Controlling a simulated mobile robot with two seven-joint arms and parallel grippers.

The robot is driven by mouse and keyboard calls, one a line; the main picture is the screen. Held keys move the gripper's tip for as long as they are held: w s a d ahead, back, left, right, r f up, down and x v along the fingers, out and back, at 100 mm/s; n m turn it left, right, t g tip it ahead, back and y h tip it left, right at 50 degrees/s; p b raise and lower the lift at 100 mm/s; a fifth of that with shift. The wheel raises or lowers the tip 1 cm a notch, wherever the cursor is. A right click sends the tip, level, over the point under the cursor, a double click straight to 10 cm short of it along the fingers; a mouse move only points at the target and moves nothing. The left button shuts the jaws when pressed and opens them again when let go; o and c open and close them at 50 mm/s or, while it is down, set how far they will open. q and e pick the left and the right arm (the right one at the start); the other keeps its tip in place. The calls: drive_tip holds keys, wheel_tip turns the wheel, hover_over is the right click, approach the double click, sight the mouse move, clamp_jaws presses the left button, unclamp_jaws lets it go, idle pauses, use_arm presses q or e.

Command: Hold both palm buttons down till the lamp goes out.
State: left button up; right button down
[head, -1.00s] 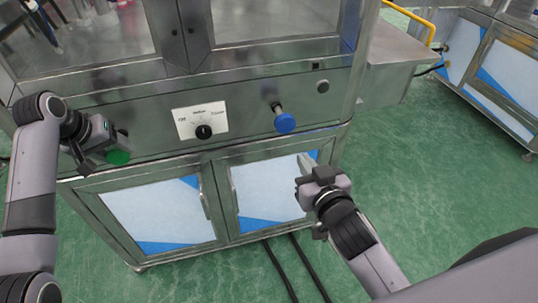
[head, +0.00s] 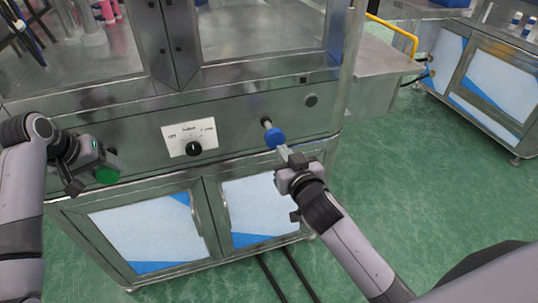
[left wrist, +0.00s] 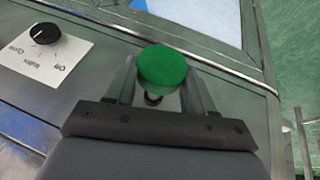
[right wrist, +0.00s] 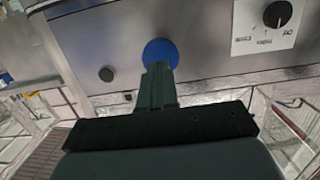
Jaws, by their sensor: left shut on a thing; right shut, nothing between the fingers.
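The green palm button (head: 107,175) is on the left of the steel machine front. My left gripper (left wrist: 160,92) is shut around it, one finger on each side, and the green cap (left wrist: 162,66) shows between the fingers in the left wrist view. The blue palm button (head: 275,138) sticks out on a stem to the right of the selector plate. My right gripper (head: 285,153) is shut and empty, its fingertips at the blue cap (right wrist: 160,52); I cannot tell whether they touch it. I cannot make out a lit lamp.
A selector knob (head: 194,149) on a white plate sits between the buttons. A small round grey fitting (head: 311,100) is at the panel's upper right. Cabinet doors with handles lie below. Green floor is free to the right, and black cables run below the cabinet.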

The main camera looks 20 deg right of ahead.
sight(276, 139)
use_arm(q)
drive_tip(key=shift+f, duration=0.15)
use_arm(e)
drive_tip(key=shift+w, duration=1.5)
use_arm(q)
drive_tip(key=shift+w, duration=0.5)
use_arm(e)
drive_tip(key=shift+w+r, duration=0.1)
drive_tip(key=shift+w, duration=0.4)
use_arm(q)
drive_tip(key=shift+r, duration=0.25)
use_arm(e)
drive_tip(key=shift+r, duration=0.15)
use_arm(q)
drive_tip(key=shift+d+r, duration=0.1)
use_arm(e)
drive_tip(key=shift+r, duration=0.1)
